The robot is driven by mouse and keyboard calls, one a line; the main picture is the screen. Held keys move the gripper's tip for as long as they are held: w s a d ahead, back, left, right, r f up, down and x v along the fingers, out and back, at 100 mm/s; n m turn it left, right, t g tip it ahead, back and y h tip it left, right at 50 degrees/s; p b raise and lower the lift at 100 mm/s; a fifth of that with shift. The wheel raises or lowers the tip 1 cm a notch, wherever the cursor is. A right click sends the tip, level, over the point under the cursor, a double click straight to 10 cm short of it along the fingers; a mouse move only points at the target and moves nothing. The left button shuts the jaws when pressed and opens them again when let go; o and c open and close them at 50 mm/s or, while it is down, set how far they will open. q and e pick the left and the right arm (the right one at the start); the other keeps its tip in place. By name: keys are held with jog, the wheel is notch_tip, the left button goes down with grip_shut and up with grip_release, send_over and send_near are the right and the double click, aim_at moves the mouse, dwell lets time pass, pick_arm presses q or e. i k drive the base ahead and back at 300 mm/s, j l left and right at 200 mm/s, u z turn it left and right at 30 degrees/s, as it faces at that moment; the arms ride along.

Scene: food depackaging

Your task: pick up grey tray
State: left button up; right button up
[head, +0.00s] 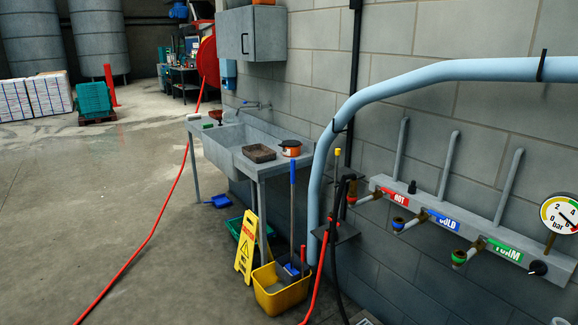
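I cannot make out a clearly grey tray in the head view. A small dark brownish-grey tray (259,153) lies on the right part of the grey metal sink unit (222,143), against the wall. I cannot tell whether this is the tray that the task names. Neither of my grippers is in view.
An orange pot with a dark lid (291,148) stands beside the tray. A yellow caution sign (246,245) and a yellow mop bucket (280,288) stand before the sink. A red hose (150,235) crosses the otherwise open floor at left. Pipes and valves line the right wall.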

aim_at(258, 153)
jog(key=i+j+z, duration=0.15)
jog(key=i, duration=0.35)
jog(key=i+j+z, duration=0.1)
jog(key=i+j, duration=0.25)
jog(key=i, duration=0.15)
jog(key=i+j+z, duration=0.15)
jog(key=i+j, duration=0.15)
jog(key=i, duration=0.15)
jog(key=i+j+z, duration=0.1)
jog(key=i+j, duration=0.35)
jog(key=j, duration=0.2)
jog(key=i+j+z, duration=0.15)
jog(key=j, duration=0.2)
jog(key=i+j, duration=0.25)
jog(key=i+j+z, duration=0.3)
jog(key=i+j, duration=0.3)
jog(key=i+z, duration=0.1)
jog(key=i, duration=0.35)
